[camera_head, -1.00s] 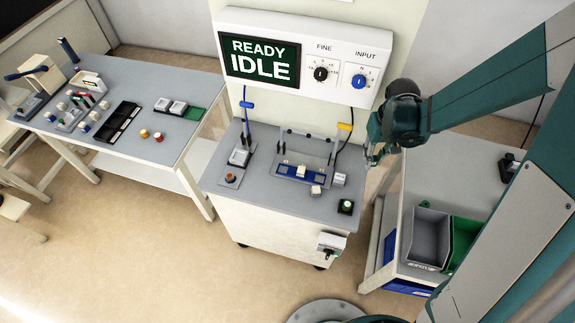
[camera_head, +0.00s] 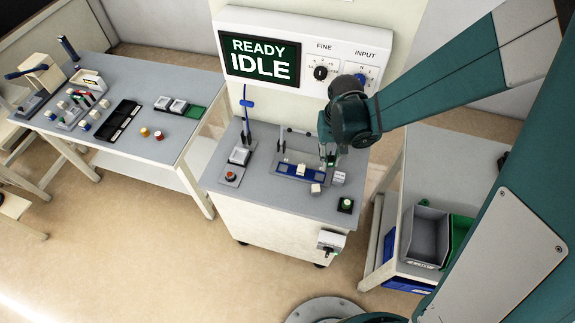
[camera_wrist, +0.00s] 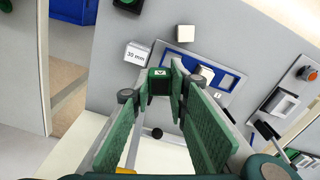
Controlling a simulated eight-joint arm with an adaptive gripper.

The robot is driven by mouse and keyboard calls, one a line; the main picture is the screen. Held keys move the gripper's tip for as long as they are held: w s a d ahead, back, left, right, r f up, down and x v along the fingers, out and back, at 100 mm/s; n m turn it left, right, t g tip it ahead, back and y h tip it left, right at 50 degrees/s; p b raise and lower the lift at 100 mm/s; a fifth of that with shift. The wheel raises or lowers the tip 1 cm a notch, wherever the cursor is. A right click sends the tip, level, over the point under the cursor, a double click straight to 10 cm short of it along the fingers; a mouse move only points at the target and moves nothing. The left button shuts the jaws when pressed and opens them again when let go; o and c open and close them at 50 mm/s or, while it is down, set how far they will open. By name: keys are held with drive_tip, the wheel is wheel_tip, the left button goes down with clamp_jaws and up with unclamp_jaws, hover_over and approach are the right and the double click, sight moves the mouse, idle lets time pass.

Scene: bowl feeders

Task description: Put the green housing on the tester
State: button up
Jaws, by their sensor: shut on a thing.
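The green housing (camera_wrist: 160,82), a small dark green block with a white mark on top, is between my gripper's fingertips (camera_wrist: 158,92) in the wrist view. My gripper is shut on it. In the head view my gripper (camera_head: 330,155) hangs over the right part of the tester's fixture and largely hides the housing. The tester (camera_head: 265,195) is a grey-topped cabinet under a screen reading READY IDLE. Its blue fixture plate (camera_head: 285,167) carries a white block (camera_head: 303,170), also seen in the wrist view (camera_wrist: 205,76). Whether the housing touches anything cannot be told.
A white 30 mm block (camera_wrist: 138,54) stands close beside the housing, and another white block (camera_head: 316,188) lies in front of the plate. A green button (camera_head: 346,204) is at the front right. Two upright posts (camera_head: 282,142) rise behind the plate.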

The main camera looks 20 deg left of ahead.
drive_tip(key=s+a+m, duration=0.1)
drive_tip(key=s+a, duration=0.4)
drive_tip(key=a, duration=0.3)
drive_tip(key=s+a+f+m+b, duration=0.1)
drive_tip(key=s+a, duration=0.5)
drive_tip(key=a, duration=0.3)
drive_tip(key=s+a+f+m+b, duration=0.1)
drive_tip(key=s+a, duration=0.4)
drive_tip(key=a, duration=0.4)
drive_tip(key=shift+s+a+f+m, duration=0.15)
drive_tip(key=shift+s+m, duration=0.05)
drive_tip(key=shift+m, duration=0.2)
drive_tip(key=b, duration=0.1)
approach(262, 154)
drive_tip(key=shift+s, duration=0.1)
drive_tip(key=shift+s+f+b, duration=0.1)
drive_tip(key=shift+f+b, duration=0.25)
drive_tip(key=shift+f, duration=0.9)
drive_tip(key=shift+f, duration=1.6)
drive_tip(key=shift+w+f+b, duration=0.2)
drive_tip(key=shift+f+b, duration=0.15)
